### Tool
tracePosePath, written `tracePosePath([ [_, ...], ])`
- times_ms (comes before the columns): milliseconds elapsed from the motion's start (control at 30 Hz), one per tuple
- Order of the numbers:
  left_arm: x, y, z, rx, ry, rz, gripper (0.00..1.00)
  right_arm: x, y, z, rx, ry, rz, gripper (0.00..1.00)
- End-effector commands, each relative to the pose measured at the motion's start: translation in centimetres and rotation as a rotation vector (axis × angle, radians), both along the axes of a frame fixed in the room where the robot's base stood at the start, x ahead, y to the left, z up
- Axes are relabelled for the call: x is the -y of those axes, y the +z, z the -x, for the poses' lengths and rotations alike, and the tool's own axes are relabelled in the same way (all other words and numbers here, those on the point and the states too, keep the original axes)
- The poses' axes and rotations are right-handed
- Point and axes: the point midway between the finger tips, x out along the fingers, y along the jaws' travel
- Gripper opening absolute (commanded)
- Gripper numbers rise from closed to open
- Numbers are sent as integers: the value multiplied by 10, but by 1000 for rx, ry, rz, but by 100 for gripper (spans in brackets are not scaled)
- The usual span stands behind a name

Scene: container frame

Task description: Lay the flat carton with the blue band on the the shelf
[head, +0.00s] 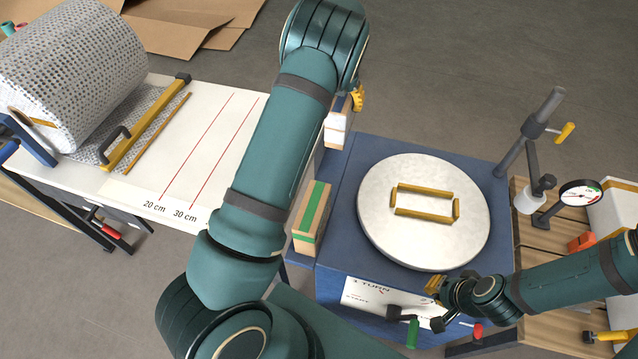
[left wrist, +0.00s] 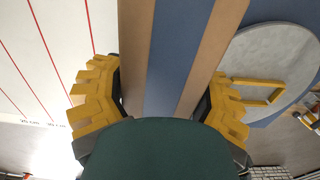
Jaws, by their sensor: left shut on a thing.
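The flat carton with the blue band (left wrist: 180,55) stands between the yellow fingers of my left gripper (left wrist: 160,92), which is shut on it. Its brown sides flank the blue band, and it runs up out of the left wrist view. I cannot clearly make out the shelf.
A green-banded carton (head: 312,215) and a brown-and-white box (head: 336,134) stand left of the blue bench (head: 340,180). A round plate (head: 424,240) with a yellow handle lies on the bench. A white table (head: 190,150) with a big roll (head: 65,70) is at left. A gauge (head: 580,193) stands at right.

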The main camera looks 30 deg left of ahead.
Motion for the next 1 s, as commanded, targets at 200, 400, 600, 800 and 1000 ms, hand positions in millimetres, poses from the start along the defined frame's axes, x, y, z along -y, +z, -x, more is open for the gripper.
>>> tracePosePath([
  [200, 2, -11, -1, -1, 9, 0, 22, 0, -1, 0, 0, -1, 0, 0],
  [400, 1, -46, -1, -2, 10, 0, 22, 0, -4, 1, -3, 1, 0, 0],
  [600, 2, -67, -1, 0, 9, 0, 22, 0, -6, 2, -4, 3, -1, 0],
  [800, 2, -92, -1, -1, 8, 0, 22, 0, -8, 2, -6, 4, -1, 0],
  [1000, 1, -100, -2, 2, 9, 0, 22, 0, -8, 3, -7, 5, -2, 0],
])
